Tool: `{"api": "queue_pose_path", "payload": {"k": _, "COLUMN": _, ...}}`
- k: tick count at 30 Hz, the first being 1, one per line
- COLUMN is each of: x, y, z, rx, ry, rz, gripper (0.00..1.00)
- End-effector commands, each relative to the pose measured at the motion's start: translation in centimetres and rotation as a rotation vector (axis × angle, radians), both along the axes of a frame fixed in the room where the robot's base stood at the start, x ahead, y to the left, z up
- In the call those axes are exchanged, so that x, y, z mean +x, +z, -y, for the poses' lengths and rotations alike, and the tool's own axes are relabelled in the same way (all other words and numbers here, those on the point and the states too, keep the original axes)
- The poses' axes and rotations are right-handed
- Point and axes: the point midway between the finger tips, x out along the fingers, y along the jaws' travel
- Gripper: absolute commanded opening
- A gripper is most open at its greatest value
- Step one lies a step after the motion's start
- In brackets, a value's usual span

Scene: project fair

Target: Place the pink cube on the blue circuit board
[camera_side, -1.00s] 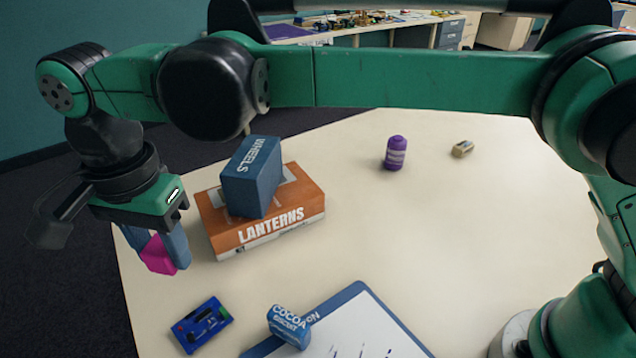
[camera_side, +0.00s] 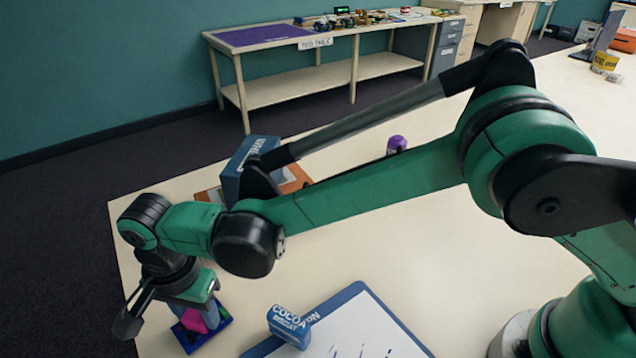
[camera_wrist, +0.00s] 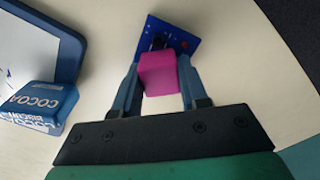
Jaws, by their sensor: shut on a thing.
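The pink cube (camera_side: 194,321) is between the fingers of my gripper (camera_side: 196,318). In the wrist view the cube (camera_wrist: 158,73) is squeezed between the two blue-grey fingertips of my gripper (camera_wrist: 159,75). The blue circuit board (camera_side: 216,338) lies flat on the table near its left front edge. In the wrist view the board (camera_wrist: 183,33) shows just beyond the cube, partly covered by it. The cube is over or on the board; I cannot tell whether its underside touches. My gripper hides part of the board in the side view.
A blue box (camera_side: 241,160) rests on an orange lanterns box (camera_side: 296,179) behind my arm. A purple bottle (camera_side: 396,144) stands farther back.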

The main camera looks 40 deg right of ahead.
Motion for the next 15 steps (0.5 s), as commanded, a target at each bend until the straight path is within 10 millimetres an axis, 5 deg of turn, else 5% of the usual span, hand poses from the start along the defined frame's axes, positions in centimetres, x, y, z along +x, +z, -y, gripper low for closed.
{"api": "queue_pose_path", "payload": {"k": 4, "x": 0.0, "y": -0.32, "z": 0.0, "rx": 0.0, "ry": 0.0, "rz": 0.0, "gripper": 0.0}}
{"api": "queue_pose_path", "payload": {"k": 5, "x": 0.0, "y": -0.31, "z": 0.0, "rx": 0.0, "ry": 0.0, "rz": 0.0, "gripper": 0.44}}
{"api": "queue_pose_path", "payload": {"k": 8, "x": 0.0, "y": -0.28, "z": 0.0, "rx": 0.0, "ry": 0.0, "rz": 0.0, "gripper": 0.7}}
{"api": "queue_pose_path", "payload": {"k": 15, "x": 0.01, "y": -0.27, "z": -0.01, "rx": 0.0, "ry": 0.0, "rz": 0.0, "gripper": 0.7}}
